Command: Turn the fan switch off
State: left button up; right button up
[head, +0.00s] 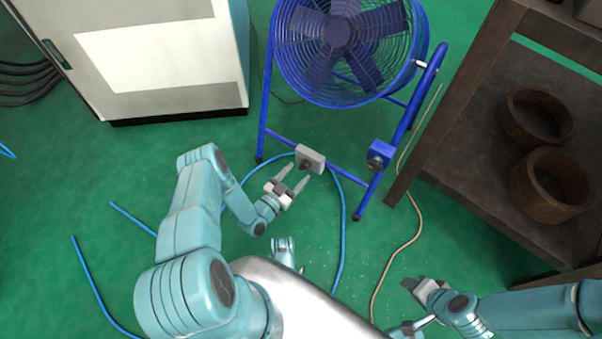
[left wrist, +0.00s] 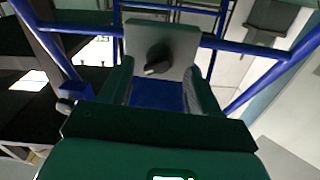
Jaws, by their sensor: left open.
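A blue drum fan (head: 342,45) stands on a blue tubular frame. A grey switch box (head: 317,154) with a dark knob (head: 305,165) is fixed on the frame's lower crossbar. In the left wrist view the grey box (left wrist: 176,38) and its knob (left wrist: 158,59) face me, beyond the fingers. My left gripper (head: 292,180) is open and empty, just short of the knob, with a finger on either side of its line; it shows in the left wrist view too (left wrist: 158,88). My right gripper (head: 414,287) is low at the right, away from the fan; its opening is unclear.
A blue box with a round knob (head: 380,154) sits on the frame's right leg. A brown shelf (head: 455,140) with round brown rings (head: 550,185) stands at the right. A pale cabinet (head: 150,60) stands at the left. Blue hose (head: 342,235) and tan cable (head: 400,245) cross the green floor.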

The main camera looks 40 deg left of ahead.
pick_arm(q)
jog(key=w, duration=0.2)
jog(key=shift+w+d+b, duration=0.1)
jog(key=shift+w+b, duration=0.2)
jog(key=shift+w, duration=0.05)
pick_arm(e)
jog(key=shift+w+f, duration=0.4)
jog(key=shift+f, duration=0.05)
pick_arm(q)
jog(key=c, duration=1)
jog(key=shift+a, duration=0.2)
jog(key=o, duration=1)
jog(key=shift+d, duration=0.15)
jog(key=shift+s, duration=0.15)
